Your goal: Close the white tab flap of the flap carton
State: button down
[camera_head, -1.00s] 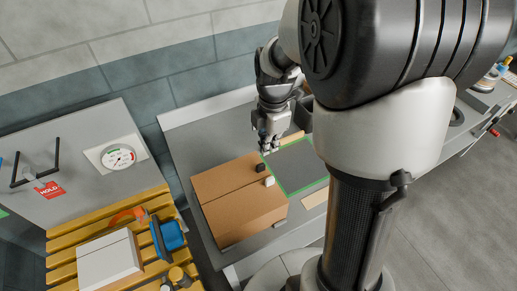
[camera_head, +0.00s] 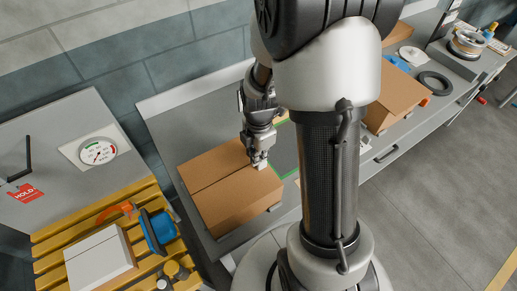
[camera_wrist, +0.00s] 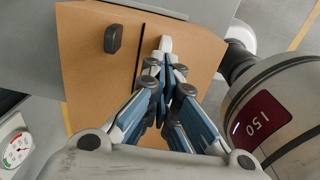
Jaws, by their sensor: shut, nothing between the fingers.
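The brown flap carton (camera_head: 215,200) stands on the grey bench; its top looks nearly flat in the head view. In the wrist view the carton (camera_wrist: 85,75) shows a dark seam between its two flaps. A black tab (camera_wrist: 113,38) is on the left flap and the white tab (camera_wrist: 165,44) is on the right flap. My gripper (camera_head: 261,162) is shut and empty over the carton's right end. In the wrist view my gripper (camera_wrist: 163,66) has its fingertips right by the white tab; I cannot tell whether they touch. The head view hides the black tab behind my gripper.
Left of the carton, a yellow slatted rack (camera_head: 130,225) holds a white box (camera_head: 100,258) and a blue object (camera_head: 158,232). Another brown carton (camera_head: 400,95) and a black ring (camera_head: 435,83) lie farther right. Bare bench (camera_head: 180,125) shows behind the carton.

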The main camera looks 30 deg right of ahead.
jog(key=shift+f, duration=0.4)
jog(key=shift+f, duration=0.1)
jog(key=shift+w+f+b, duration=0.15)
jog(key=shift+f+b, duration=0.2)
jog(key=shift+b, duration=0.05)
jog(key=shift+r, duration=0.1)
jog(key=shift+r+p, duration=0.85)
jog(key=shift+r, duration=0.1)
notch_tip(320, 180, up, 14)
jog(key=p, duration=0.5)
jog(key=shift+f, duration=0.25)
